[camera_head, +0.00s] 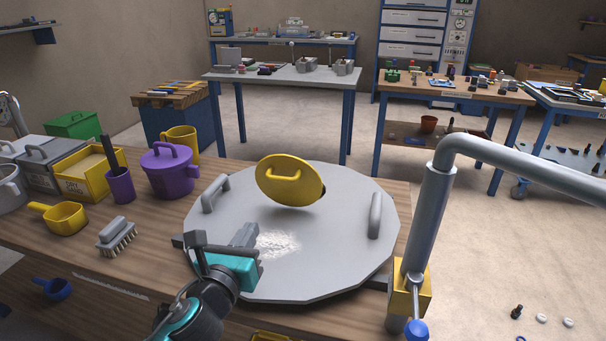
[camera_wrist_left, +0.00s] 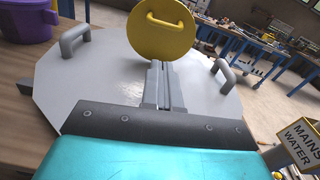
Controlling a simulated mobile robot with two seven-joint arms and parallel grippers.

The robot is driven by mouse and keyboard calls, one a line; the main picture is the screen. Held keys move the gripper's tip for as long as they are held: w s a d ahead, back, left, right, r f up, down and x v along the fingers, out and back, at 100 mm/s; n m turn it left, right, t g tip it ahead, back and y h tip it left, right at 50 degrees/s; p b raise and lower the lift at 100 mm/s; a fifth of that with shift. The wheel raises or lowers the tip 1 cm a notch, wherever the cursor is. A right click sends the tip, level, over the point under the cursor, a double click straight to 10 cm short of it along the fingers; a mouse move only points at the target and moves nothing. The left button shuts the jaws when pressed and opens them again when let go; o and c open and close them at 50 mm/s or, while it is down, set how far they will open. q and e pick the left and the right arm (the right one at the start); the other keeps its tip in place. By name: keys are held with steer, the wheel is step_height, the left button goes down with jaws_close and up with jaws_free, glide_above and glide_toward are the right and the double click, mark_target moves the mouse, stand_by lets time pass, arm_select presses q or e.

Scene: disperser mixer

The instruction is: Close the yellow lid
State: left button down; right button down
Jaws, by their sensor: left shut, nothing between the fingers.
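The yellow lid (camera_head: 290,181) is a round disc with a bar handle. It stands tilted up, open, on the large grey round cover (camera_head: 335,262). A white speckled patch (camera_head: 280,243) lies on the cover in front of the lid; I cannot tell if it is an opening. My left gripper (camera_head: 244,238) is over the cover's near left part, beside this patch, with its fingers shut and empty. In the left wrist view the fingers (camera_wrist_left: 159,84) point toward the lower part of the yellow lid (camera_wrist_left: 161,30), with its handle facing me. My right gripper is not in view.
The cover has grey handles at left (camera_head: 215,194) and right (camera_head: 375,215). A grey pipe (camera_head: 432,205) with a yellow block and blue knob rises at the right. A purple pot (camera_head: 169,172), yellow scoop (camera_head: 63,218) and brush (camera_head: 116,236) stand on the wooden bench at left.

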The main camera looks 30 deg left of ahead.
arm_select(q)
steer(key=w, duration=0.2)
glide_toward(279, 180)
steer(key=x, duration=0.7)
steer(key=shift+m, duration=0.4)
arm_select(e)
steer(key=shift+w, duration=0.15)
